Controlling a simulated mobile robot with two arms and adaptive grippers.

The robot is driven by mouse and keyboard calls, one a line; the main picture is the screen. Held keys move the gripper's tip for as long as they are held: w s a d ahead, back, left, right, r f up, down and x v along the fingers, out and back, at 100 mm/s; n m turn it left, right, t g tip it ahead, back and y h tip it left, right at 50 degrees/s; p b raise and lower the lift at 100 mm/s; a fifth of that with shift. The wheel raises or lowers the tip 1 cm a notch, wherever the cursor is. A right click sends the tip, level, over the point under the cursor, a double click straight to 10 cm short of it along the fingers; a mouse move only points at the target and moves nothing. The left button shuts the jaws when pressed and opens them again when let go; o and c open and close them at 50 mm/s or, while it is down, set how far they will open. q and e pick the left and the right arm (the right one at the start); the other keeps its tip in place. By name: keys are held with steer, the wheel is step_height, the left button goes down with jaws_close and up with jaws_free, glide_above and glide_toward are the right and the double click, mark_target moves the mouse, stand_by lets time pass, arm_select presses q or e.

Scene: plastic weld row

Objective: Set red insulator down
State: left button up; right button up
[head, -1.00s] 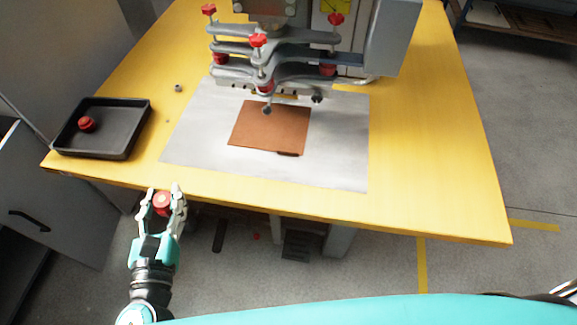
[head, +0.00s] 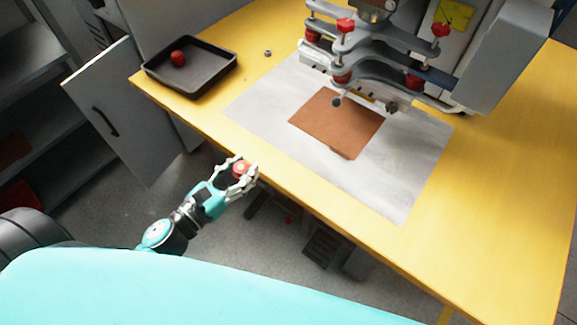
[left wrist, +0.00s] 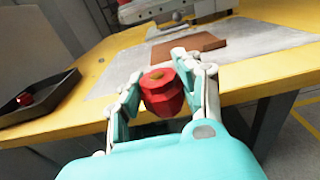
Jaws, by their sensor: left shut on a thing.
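My left gripper (head: 238,177) is shut on a red insulator (head: 241,168), a small ribbed piece with a brass-coloured top. It holds the piece at the front edge of the yellow table, apart from any surface as far as I can tell. In the left wrist view the red insulator (left wrist: 161,92) sits upright between the two fingers. A second red insulator (head: 178,58) rests in the black tray (head: 212,83) at the table's left corner; it also shows in the left wrist view (left wrist: 24,98). My right gripper is not in view.
The yellow table (head: 480,235) carries a grey sheet (head: 262,100) with a brown plate (head: 335,122) under the welding press (head: 400,45). A small metal nut (head: 268,53) lies between tray and press. A grey cabinet door (head: 125,110) stands open at left.

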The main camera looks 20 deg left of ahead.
arm_select(q)
steer(key=p, duration=0.1)
glide_above(288, 175)
steer(key=shift+f, duration=0.5)
step_height(288, 175, down, 4)
steer(key=b, duration=0.3)
steer(key=shift+r, duration=0.25)
steer(key=shift+w+f+b, duration=0.1)
steer(key=shift+f+b, duration=0.1)
steer(key=shift+b, duration=0.1)
steer(key=shift+r, duration=0.15)
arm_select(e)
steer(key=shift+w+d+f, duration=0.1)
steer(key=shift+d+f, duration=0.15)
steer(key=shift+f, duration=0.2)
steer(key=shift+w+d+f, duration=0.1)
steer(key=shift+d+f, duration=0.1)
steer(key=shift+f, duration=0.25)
arm_select(q)
steer(key=shift+f, duration=0.2)
steer(key=o, duration=1.2)
steer(key=shift+c, duration=0.2)
steer(key=shift+r, duration=0.1)
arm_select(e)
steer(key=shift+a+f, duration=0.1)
arm_select(q)
steer(key=shift+r, duration=0.15)
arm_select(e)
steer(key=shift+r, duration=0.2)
